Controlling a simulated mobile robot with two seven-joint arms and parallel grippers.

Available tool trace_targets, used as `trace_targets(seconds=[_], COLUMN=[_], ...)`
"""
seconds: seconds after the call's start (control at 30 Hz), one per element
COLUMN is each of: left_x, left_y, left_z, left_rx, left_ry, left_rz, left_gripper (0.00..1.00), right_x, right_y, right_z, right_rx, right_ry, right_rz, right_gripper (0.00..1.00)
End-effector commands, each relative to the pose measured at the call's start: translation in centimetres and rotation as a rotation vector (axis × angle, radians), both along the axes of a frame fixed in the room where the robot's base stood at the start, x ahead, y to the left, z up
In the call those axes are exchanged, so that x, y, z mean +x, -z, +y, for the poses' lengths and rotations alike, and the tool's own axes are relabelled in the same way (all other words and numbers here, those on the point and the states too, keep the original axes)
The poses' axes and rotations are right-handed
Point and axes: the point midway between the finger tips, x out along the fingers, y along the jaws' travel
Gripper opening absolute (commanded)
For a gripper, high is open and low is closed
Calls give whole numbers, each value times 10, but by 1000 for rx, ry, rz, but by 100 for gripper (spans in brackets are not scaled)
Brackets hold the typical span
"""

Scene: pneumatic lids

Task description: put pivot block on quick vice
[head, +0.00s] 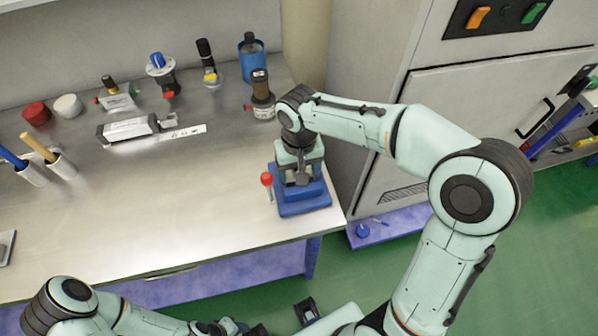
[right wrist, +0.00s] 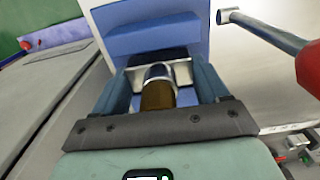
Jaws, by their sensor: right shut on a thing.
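The blue quick vice (head: 305,203) stands at the right front corner of the workbench, with a red-knobbed lever on its left. My right gripper (head: 301,178) is directly over the vice, pointing down. In the right wrist view it (right wrist: 160,82) is shut on the pivot block (right wrist: 157,92), a small part with a brown face and a shiny metal rim between the fingers. The vice's blue body (right wrist: 155,35) shows just beyond the fingertips. Whether the block touches the vice is hidden. My left gripper (head: 232,327) is partly cut off at the bottom edge; its fingers are unclear.
The red-knobbed lever (right wrist: 310,68) is close beside the right gripper. A dark bottle-like part (head: 262,95) and a blue container (head: 252,62) stand behind the vice. Several valve parts line the back of the bench (head: 130,225). A grey cabinet (head: 480,100) stands to the right. The front middle is clear.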

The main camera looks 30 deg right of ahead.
Motion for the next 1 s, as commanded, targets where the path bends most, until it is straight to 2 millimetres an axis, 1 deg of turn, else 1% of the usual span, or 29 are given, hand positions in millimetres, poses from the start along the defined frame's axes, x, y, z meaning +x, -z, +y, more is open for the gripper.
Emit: trace_targets(seconds=[0.03,0.1,0.33,0.47,0.5,0.57,0.6,0.87,0.97,1.0], left_x=[-1,-1,-1,-2,-2,-2,-2,-1,0,1], left_y=[1,2,1,4,5,4,4,3,0,-1], left_z=[0,0,0,0,0,0,0,0,0,0], left_rx=[0,0,0,0,0,0,0,1,0,0], left_ry=[0,0,0,0,0,0,0,0,0,0], left_rz=[1,1,1,2,2,2,2,2,0,-1], left_gripper=[43,43,43,43,43,43,43,43,43,43], right_x=[0,0,0,0,0,0,0,0,1,1], right_y=[6,9,9,13,14,13,13,11,3,-2], right_z=[0,0,0,0,0,0,0,0,0,0], right_rx=[0,0,0,0,0,0,0,0,0,1], right_ry=[1,1,1,0,0,0,0,0,0,0], right_rz=[0,0,-2,-2,-1,-1,-1,-2,-4,-6], right_gripper=[38,38,38,38,77,97,99,99,99,99])
